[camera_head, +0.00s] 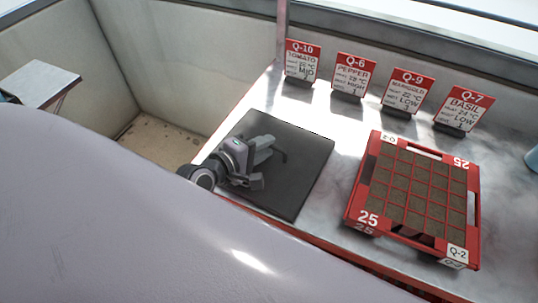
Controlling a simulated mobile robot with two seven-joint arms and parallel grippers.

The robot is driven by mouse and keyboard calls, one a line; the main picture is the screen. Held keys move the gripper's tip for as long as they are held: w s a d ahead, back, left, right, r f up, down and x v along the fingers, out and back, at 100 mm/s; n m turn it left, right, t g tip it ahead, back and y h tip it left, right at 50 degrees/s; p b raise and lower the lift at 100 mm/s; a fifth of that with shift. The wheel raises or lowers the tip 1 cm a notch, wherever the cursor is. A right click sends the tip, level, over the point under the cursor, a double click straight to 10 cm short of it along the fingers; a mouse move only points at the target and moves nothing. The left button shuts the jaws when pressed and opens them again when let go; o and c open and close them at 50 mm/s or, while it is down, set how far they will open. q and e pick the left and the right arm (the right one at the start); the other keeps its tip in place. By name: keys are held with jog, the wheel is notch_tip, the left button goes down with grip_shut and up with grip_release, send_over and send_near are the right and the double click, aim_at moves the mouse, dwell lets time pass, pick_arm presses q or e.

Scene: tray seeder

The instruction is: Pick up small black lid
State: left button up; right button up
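My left gripper (266,165) reaches in from the left over a dark square mat (308,180) on the bench. Its two grey fingers look spread apart, with nothing clearly held between them. A thin dark shape (282,155) shows just past the upper finger; it is too small and too dark against the mat to tell what it is. I cannot make out a small black lid for certain; it may be hidden by the gripper or blend into the mat. My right gripper is not in view.
A red tray (361,190) marked 25 and Q-2, with brown-filled cells, stands right of the mat. Several red and white label cards, among them Q-10 (302,61) and Q-7 (462,109), stand along the back. A bluish object (532,160) is cut off at the right edge.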

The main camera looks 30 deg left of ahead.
pick_arm(q)
jog(key=shift+x, duration=1.05)
grip_shut()
jog(key=shift+r, duration=0.1)
